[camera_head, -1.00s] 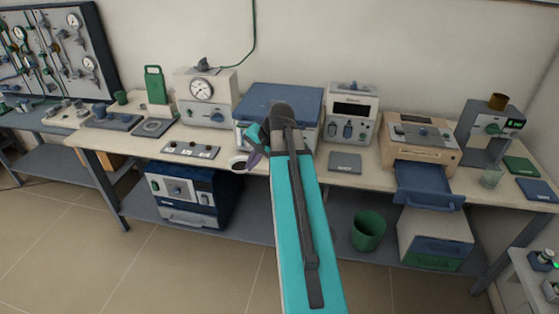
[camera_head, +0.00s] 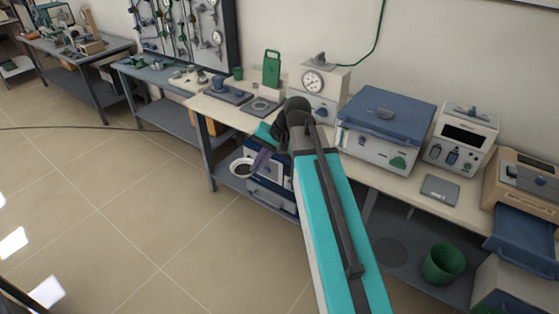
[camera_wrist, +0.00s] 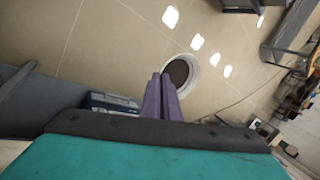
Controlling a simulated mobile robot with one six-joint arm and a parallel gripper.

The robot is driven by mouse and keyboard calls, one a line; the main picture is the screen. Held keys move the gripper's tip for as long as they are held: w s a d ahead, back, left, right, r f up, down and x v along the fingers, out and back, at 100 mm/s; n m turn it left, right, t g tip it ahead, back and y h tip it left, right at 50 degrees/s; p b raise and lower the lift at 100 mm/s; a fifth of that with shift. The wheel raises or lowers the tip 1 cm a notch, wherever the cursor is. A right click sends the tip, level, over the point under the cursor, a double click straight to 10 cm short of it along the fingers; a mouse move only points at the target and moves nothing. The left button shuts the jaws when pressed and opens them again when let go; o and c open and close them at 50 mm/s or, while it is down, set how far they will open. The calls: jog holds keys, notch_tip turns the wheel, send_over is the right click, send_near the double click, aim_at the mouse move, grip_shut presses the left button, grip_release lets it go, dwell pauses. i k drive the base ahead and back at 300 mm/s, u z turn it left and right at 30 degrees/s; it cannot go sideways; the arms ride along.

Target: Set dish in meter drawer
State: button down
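The dish (camera_head: 234,165) is a small white round vessel with dark contents. My gripper (camera_head: 257,163) has purple fingers and holds the dish at its rim, out over the floor in front of the bench. In the wrist view the fingers (camera_wrist: 162,88) are together and the dish (camera_wrist: 197,76) is at their tips. A blue drawer (camera_head: 522,236) stands pulled out from a beige instrument (camera_head: 522,180) at the right edge. The drawer is partly cut off by the frame, and it is far from my gripper.
The bench carries a dial instrument (camera_head: 318,88), a large blue-lidded instrument (camera_head: 385,120), a white display instrument (camera_head: 461,138) and a grey pad (camera_head: 440,188). A green bin (camera_head: 443,264) stands on the lower shelf. Open tiled floor (camera_head: 110,200) lies to the left.

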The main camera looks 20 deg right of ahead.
aim_at(522, 235)
jog(key=z, duration=0.1)
jog(key=k, duration=0.1)
jog(key=z, duration=3.2)
jog(key=i, duration=0.45)
jog(key=u, duration=0.1)
